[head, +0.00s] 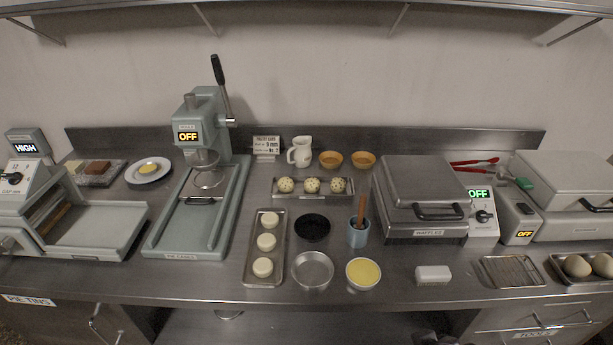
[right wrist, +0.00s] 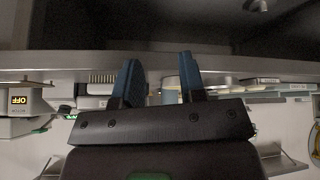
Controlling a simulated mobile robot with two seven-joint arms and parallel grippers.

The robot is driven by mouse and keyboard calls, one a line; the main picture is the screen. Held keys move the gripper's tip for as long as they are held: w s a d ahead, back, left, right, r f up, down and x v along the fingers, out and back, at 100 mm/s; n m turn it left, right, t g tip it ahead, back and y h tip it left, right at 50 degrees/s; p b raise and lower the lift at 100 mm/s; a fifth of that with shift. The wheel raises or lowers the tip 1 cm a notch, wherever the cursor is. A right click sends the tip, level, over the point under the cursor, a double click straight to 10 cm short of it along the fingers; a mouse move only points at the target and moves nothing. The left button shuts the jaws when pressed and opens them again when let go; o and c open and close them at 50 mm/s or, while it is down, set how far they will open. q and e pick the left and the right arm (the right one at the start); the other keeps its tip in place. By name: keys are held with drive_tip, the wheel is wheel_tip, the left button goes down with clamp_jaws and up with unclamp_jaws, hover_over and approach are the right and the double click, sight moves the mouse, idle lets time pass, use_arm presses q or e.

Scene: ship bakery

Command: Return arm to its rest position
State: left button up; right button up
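My right gripper (right wrist: 158,78) shows in the right wrist view with its two blue fingers apart and nothing between them. The picture there looks upside down, and the counter's front edge (right wrist: 60,62) runs across it just beyond the fingertips. In the head view neither gripper can be made out. A small dark shape shows below the counter edge at the bottom, too cut off to identify. My left gripper is not in view.
The steel counter (head: 200,279) holds a pie press (head: 188,130), a waffle iron (head: 420,190), a long tray (head: 251,268), a tin (head: 313,283), a yellow-filled tin (head: 363,286), a blue cup (head: 358,238) and a white block (head: 433,273). Drawers lie below; a shelf hangs above.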

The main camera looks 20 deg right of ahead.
wheel_tip(320, 180, down, 15)
drive_tip(key=w+t+b, duration=0.2)
drive_tip(key=t+b, duration=0.3)
drive_tip(key=b, duration=0.1)
drive_tip(key=shift+w+r+n+y, duration=0.2)
drive_tip(key=shift+w+n+y, duration=0.1)
drive_tip(key=shift+w, duration=0.05)
drive_tip(key=shift+a, duration=0.1)
